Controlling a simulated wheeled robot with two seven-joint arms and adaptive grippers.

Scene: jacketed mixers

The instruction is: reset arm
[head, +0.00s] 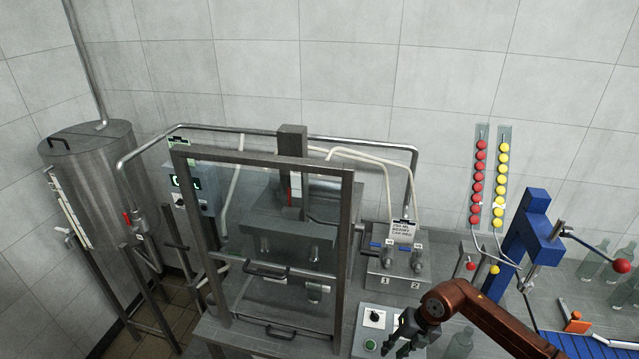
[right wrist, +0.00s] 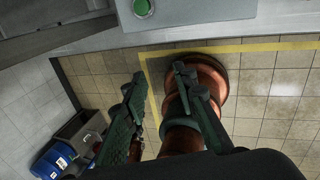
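My right arm, copper-brown, comes in from the right in the head view. Its dark right gripper (head: 402,345) hangs at the front of the bench, beside the control box (head: 372,322) with a black knob and a green button. In the right wrist view the two fingers of the right gripper (right wrist: 158,78) stand apart with nothing between them; beyond them are floor and my own copper-coloured body. My left arm and left gripper show in neither view.
A framed clear guard (head: 262,205) encloses a machine left of the gripper. A steel tank (head: 95,190) is at far left.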

